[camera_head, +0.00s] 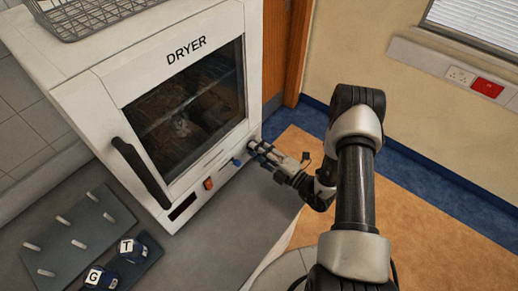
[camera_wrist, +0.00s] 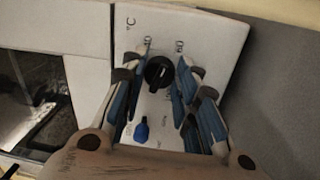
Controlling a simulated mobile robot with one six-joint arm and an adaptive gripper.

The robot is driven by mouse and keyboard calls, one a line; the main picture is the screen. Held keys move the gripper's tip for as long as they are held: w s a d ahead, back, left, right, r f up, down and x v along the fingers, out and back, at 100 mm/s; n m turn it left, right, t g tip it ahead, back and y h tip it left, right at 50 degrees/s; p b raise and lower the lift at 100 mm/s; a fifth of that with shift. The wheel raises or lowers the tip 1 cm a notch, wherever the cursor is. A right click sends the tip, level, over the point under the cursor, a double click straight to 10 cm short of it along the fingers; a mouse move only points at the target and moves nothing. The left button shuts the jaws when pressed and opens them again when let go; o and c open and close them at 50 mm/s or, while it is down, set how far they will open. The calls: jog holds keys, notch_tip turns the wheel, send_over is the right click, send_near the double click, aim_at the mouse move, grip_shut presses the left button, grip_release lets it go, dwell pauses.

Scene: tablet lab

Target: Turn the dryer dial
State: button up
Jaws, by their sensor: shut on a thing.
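The white dryer (camera_head: 103,75) stands on the grey worktop, with its name printed above a dark glass door. Its round black dial (camera_wrist: 158,72) shows in the wrist view on the white front panel, beside printed marks and "°C". My gripper (camera_head: 255,147) reaches the right end of the front panel from the right. In the wrist view its blue-padded fingers (camera_wrist: 164,58) stand on either side of the dial, shut on it. In the head view the fingers hide the dial.
A blue knob (camera_head: 236,162) sits close beside my fingers; it also shows in the wrist view (camera_wrist: 141,131). A red switch (camera_head: 208,183) and black door handle (camera_head: 141,170) are on the dryer's front. A peg rack (camera_head: 75,225) and lettered blocks (camera_head: 132,249) lie at lower left.

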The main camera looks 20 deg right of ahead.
jog(key=m+p, duration=0.1)
jog(key=m, duration=0.6)
jog(key=shift+a+m+h, duration=0.1)
jog(key=shift+m+h, duration=0.3)
jog(key=m, duration=0.3)
jog(key=shift+s+m+p, duration=0.1)
jog(key=shift+m+p, duration=0.2)
jog(key=shift+p, duration=0.05)
jog(key=shift+a+m+p, duration=0.1)
jog(key=shift+m+p, duration=0.2)
jog(key=shift+m, duration=1.4)
jog(key=o, duration=1.1)
jog(key=shift+c, duration=0.2)
jog(key=v, duration=1.2)
jog(key=shift+s+r, duration=0.1)
jog(key=shift+r, duration=0.05)
jog(key=shift+a, duration=0.1)
